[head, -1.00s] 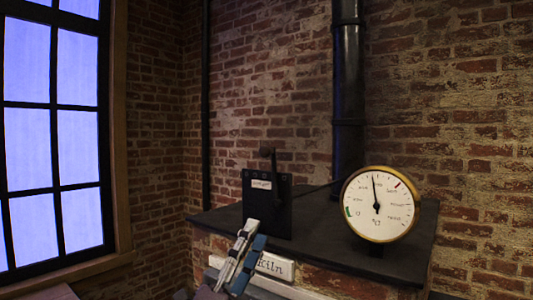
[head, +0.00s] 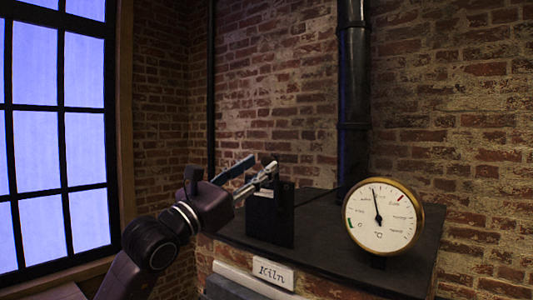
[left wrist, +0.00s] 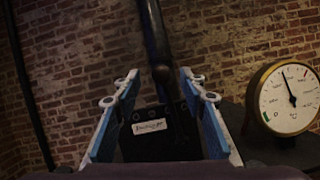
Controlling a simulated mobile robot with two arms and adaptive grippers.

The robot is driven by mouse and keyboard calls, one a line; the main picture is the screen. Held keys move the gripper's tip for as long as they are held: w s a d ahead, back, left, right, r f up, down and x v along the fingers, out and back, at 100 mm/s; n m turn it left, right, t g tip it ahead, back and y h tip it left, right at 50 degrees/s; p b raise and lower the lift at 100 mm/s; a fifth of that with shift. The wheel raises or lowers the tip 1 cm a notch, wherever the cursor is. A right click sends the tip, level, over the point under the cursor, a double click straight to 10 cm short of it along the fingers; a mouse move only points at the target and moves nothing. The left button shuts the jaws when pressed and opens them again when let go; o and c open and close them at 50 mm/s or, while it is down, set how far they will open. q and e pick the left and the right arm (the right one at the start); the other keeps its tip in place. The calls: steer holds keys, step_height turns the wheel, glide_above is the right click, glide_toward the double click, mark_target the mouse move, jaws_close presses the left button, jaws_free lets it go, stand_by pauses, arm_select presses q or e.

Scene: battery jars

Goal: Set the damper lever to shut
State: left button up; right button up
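The damper lever is a dark stick with a round knob (left wrist: 162,74) on a black box (head: 270,220) that has a small pale label (left wrist: 149,127). In the head view the lever is mostly hidden by my left gripper (head: 257,170), which reaches in from the left at the top of the box. In the left wrist view my left gripper (left wrist: 150,92) is open, its two blue-and-grey fingers well apart. The knob appears between them, slightly right of centre, with no visible contact. The label is too small to read. My right gripper is not in view.
The box stands on the dark kiln top (head: 335,252), above a "Kiln" sign (head: 273,274). A round brass-rimmed gauge (head: 383,216) stands to the right. A black pipe (head: 353,100) rises behind. A brick wall closes the back; a window (head: 58,130) is at left.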

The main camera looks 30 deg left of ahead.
mark_target(264, 163)
arm_select(q)
steer(key=shift+p+x, duration=0.75)
steer(key=shift+x, duration=1)
jaws_close()
